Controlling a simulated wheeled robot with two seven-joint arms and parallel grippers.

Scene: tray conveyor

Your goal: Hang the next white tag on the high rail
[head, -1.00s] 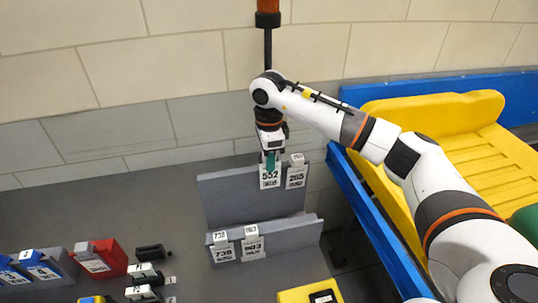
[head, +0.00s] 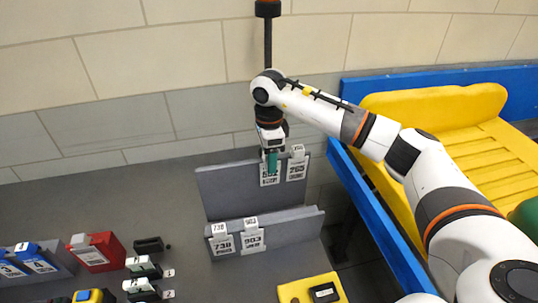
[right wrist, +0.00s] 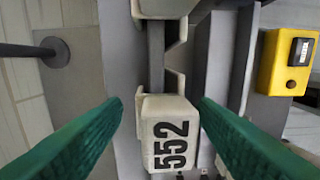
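The high rail (head: 225,190) is the top edge of the rear grey panel. The white tag 552 (right wrist: 168,140) hangs over it; in the head view its lower part (head: 269,182) shows below my right gripper (head: 271,165). A second white tag, 265 (head: 296,170), hangs just to its right. In the right wrist view the green fingers of my right gripper (right wrist: 162,112) stand apart on both sides of tag 552, with a gap on each side. White tags 738 (head: 223,243) and 903 (head: 252,239) hang on the low rail (head: 290,226) in front. My left gripper is not in view.
Several small black-and-white pieces (head: 143,268) stand at the lower left, beside a red bin (head: 95,252) and blue-tagged bins (head: 38,262). A yellow box with a black button (head: 312,290) lies in front. A blue-framed yellow structure (head: 420,105) is at right.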

